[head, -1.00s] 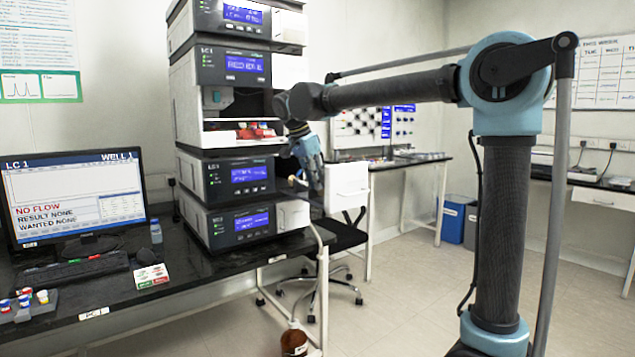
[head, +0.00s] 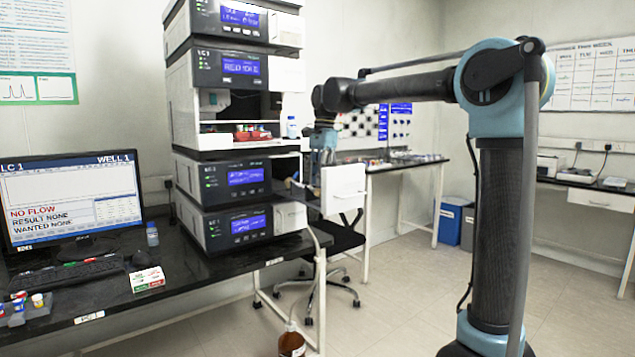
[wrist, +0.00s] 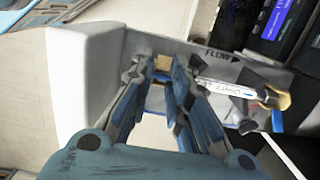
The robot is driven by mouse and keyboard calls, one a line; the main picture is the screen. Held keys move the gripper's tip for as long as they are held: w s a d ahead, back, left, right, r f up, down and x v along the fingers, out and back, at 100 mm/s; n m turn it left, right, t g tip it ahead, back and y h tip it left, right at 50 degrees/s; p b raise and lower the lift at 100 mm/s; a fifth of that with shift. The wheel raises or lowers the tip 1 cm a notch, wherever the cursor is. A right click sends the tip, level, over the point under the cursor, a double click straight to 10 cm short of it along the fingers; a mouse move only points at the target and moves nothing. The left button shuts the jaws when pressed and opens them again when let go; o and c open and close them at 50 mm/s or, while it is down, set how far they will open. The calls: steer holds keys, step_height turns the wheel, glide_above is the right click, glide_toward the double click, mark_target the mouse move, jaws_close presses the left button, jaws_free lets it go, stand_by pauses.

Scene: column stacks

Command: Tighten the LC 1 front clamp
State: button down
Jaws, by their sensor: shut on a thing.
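The LC 1 stack (head: 235,178) of grey and white modules stands on the black bench. A white door or box (head: 343,190) stands out to its right. My gripper (head: 314,185) is beside it, pointing down, small in the head view. In the wrist view my gripper (wrist: 160,72) has its fingers around a small part, largely hidden, which appears to be the front clamp; a tan piece (wrist: 162,66) shows between the tips. A labelled column (wrist: 225,88) with a brass end (wrist: 271,97) lies right of the fingers, under a FLOW arrow.
The monitor (head: 75,200) reads LC 1, WELL 1, NO FLOW, RESULT NONE, WANTED NONE. The white panel (wrist: 82,75) stands close left of my fingers. A brown bottle (head: 291,343) is on the floor, with tubing above it. A chair (head: 335,245) stands behind.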

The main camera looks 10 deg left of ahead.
steer(key=w+d+g+y, duration=0.1)
steer(key=w+g+y, duration=0.1)
steer(key=g+y, duration=0.1)
steer(key=shift+d, duration=0.35)
steer(key=shift+w+d+f+g+y, duration=0.15)
steer(key=shift+w+d+g+y, duration=0.1)
steer(key=shift+g+y, duration=0.35)
steer(key=shift+w+d+f+g+y, duration=0.2)
steer(key=shift+g+y, duration=0.25)
steer(key=shift+g, duration=0.3)
steer(key=shift+w+d+f+g+y, duration=0.15)
steer(key=shift+w+d+g+y, duration=0.1)
steer(key=shift+g+y, duration=0.35)
steer(key=c, duration=1.5)
jaws_free()
step_height(320, 180, up, 10)
steer(key=shift+f, duration=0.1)
